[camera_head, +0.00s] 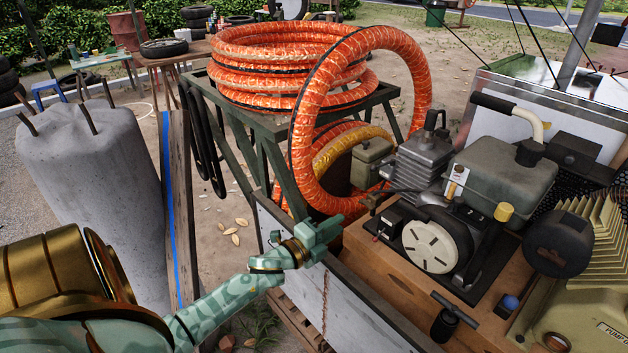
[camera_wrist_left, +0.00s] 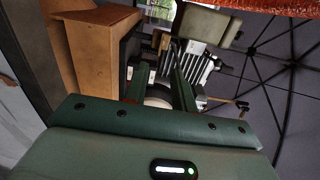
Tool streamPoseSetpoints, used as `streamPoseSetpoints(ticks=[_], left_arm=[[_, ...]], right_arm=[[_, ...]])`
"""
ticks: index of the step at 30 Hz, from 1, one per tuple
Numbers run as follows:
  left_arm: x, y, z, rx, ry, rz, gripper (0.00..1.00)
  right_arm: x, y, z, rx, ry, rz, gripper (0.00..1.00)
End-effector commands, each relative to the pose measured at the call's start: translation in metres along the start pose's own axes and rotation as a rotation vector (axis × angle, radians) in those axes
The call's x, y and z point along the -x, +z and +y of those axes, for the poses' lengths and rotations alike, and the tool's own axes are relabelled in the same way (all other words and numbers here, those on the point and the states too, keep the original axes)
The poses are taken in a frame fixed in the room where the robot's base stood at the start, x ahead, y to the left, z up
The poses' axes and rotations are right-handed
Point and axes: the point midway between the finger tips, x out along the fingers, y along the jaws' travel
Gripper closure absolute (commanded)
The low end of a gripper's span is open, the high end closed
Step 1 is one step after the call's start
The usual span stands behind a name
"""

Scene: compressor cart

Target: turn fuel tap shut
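The engine (camera_head: 438,235) sits on a wooden deck at the right, with a round white slotted cover and a grey-green tank (camera_head: 505,182). A small pale and brass fitting (camera_head: 456,184) stands upright at the tank's left side; it looks like the fuel tap, but its lever position is too small to tell. My left gripper (camera_head: 328,232) is left of the engine, apart from it, over the cart's side panel. In the left wrist view its two fingers (camera_wrist_left: 160,92) are spread and empty, with engine parts (camera_wrist_left: 193,68) beyond them. My right gripper is not in view.
A large orange hose coil (camera_head: 290,65) on a dark stand hangs a loop close behind my left gripper. The wooden cart deck (camera_head: 375,258) and pale side panel (camera_head: 315,285) lie below it. A black T-handle (camera_head: 452,312) rises at the deck's front.

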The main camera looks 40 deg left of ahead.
Motion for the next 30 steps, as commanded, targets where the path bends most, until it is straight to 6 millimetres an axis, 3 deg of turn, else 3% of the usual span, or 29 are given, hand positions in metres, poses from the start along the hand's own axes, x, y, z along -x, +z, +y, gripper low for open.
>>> streamPoseSetpoints(ticks=[3, 9, 30], left_arm=[[0.030, -0.001, -0.001, 0.002, 0.002, 0.000, 0.74], [0.059, 0.000, 0.001, 0.001, 0.002, -0.001, 0.74], [0.066, 0.000, 0.001, 0.005, 0.001, 0.000, 0.74]], right_arm=[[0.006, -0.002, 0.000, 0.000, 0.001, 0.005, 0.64], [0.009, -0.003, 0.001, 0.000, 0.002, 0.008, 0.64], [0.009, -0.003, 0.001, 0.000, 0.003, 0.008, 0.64]])
